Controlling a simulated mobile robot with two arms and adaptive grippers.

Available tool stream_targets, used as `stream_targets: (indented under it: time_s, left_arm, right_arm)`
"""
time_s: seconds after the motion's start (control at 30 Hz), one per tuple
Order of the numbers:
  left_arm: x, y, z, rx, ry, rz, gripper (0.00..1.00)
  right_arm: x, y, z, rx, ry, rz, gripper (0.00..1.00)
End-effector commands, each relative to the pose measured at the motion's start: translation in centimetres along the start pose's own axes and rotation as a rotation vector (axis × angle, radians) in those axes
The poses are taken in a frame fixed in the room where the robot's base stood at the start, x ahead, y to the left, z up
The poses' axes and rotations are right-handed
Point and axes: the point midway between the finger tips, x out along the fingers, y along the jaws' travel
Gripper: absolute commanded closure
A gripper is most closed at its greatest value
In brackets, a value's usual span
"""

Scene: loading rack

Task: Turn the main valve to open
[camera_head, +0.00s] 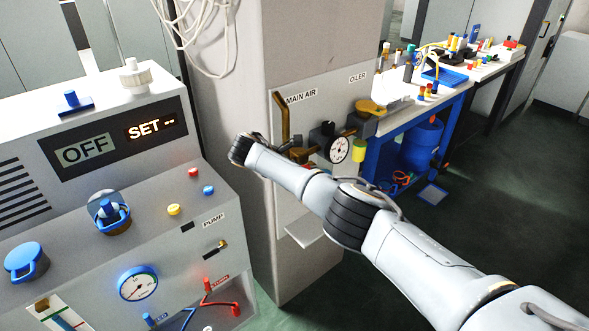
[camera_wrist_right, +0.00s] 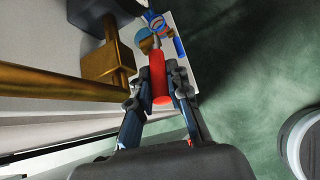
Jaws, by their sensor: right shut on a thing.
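The main valve's handle is a red rounded lever (camera_wrist_right: 158,76), seen in the right wrist view between my fingers. My right gripper (camera_wrist_right: 160,88) is shut on it, with one dark finger on each side. A brass pipe (camera_head: 283,118) also shows in the wrist view (camera_wrist_right: 60,82). My left gripper is not in view.
A round gauge (camera_head: 339,149) and a yellow-capped oiler (camera_head: 358,150) sit right of the gripper. A grey pump console (camera_head: 110,190) stands at the left. A blue bench (camera_head: 452,98) with many small items is behind. Green floor is open at the right.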

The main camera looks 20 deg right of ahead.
Motion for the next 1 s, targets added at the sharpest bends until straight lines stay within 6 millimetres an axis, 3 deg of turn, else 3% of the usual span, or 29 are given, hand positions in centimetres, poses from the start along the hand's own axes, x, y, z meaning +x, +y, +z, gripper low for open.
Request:
stream_targets:
  time_s: [0.1,0.4,0.97,1.0]
  left_arm:
    - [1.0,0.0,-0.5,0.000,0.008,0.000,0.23]
    - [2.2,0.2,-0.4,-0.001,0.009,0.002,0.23]
    - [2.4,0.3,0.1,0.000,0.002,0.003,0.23]
    - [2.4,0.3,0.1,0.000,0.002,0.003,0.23]
  right_arm:
    - [0.4,-0.2,-1.0,-0.009,-0.074,0.015,1.00]
    - [0.8,-0.3,-1.5,-0.016,-0.197,0.038,1.00]
    - [0.8,-0.3,-1.5,-0.018,-0.229,0.043,1.00]
    - [0.9,-0.3,-1.5,-0.018,-0.228,0.043,0.81]
